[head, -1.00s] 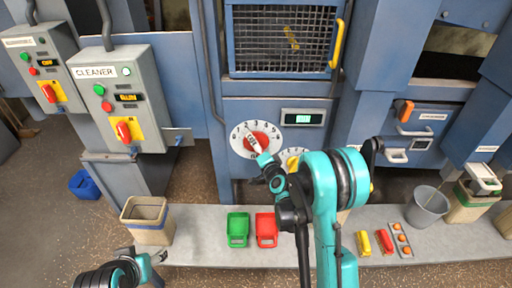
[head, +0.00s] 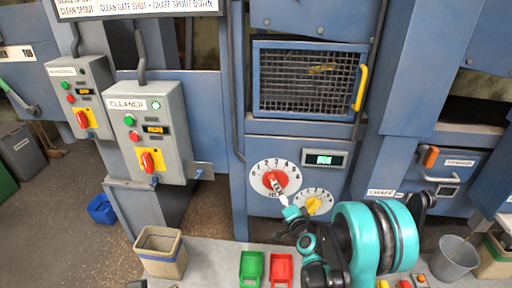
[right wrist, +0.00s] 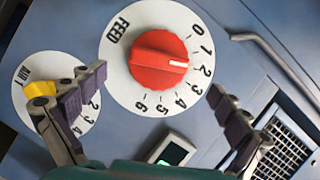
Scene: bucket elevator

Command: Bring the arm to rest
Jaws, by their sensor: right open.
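My right gripper (head: 284,204) is in front of the blue machine, just below the FEED dial (head: 274,178). In the right wrist view its two purple-padded fingers (right wrist: 158,84) are spread apart with nothing between the pads. The red knob (right wrist: 160,58) shows beyond them, and its white mark points at about 2. The fingers look clear of the knob. The smaller dial with a yellow knob (right wrist: 41,90) lies behind the left finger; in the head view that yellow knob (head: 313,205) is right of the gripper. My left gripper is out of view.
The CLEANER box (head: 150,130) and another switch box (head: 80,95) stand at left. A blue bin (head: 101,209) is on the floor.

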